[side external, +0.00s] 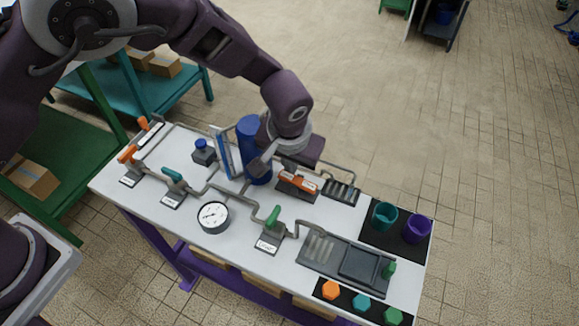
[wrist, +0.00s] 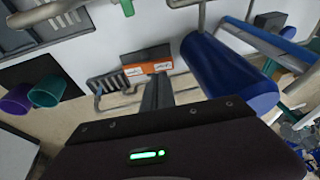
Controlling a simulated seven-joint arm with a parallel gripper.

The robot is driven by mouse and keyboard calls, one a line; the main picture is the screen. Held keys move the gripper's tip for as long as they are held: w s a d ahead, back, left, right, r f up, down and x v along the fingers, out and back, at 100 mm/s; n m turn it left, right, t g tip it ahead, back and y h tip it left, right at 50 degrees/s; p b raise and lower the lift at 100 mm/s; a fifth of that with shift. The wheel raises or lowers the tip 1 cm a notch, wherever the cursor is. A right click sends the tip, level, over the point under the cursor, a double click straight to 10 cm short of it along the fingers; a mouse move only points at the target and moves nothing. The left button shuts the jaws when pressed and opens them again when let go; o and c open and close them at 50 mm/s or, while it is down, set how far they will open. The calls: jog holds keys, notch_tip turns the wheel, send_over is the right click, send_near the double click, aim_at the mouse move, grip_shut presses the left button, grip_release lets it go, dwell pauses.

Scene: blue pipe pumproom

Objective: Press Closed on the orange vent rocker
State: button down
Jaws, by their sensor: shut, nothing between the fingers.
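The orange vent rocker (side external: 298,181) sits in a dark housing on the white bench, right of the blue cylinder. It also shows in the wrist view (wrist: 147,69), with two small white labels too small to read. My gripper (side external: 260,168) is shut and empty, above the bench beside the blue cylinder and left of the rocker in the side view. In the wrist view, my shut fingers (wrist: 158,88) reach toward the rocker's edge and overlap its near side. I cannot tell whether they touch it. Which side of the rocker is down is unclear.
The blue cylinder (side external: 248,136) stands close to my gripper. Grey pipes, a round gauge (side external: 213,216) and a green-handled valve (side external: 273,217) lie nearer the bench front. A finned grey part (side external: 341,190) is right of the rocker. Teal (side external: 384,215) and purple (side external: 417,228) cups stand farther right.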

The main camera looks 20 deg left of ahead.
jog(key=a+v, duration=0.1)
jog(key=v, duration=1)
jog(key=shift+w+a+r, duration=0.2)
jog(key=shift+r, duration=0.35)
jog(key=shift+s+d+f+h, duration=0.15)
jog(key=shift+s+f+h, duration=0.1)
jog(key=shift+h, duration=0.05)
jog(key=x, duration=0.8)
jog(key=s+x, duration=0.1)
jog(key=x, duration=0.4)
jog(key=shift+f, duration=0.55)
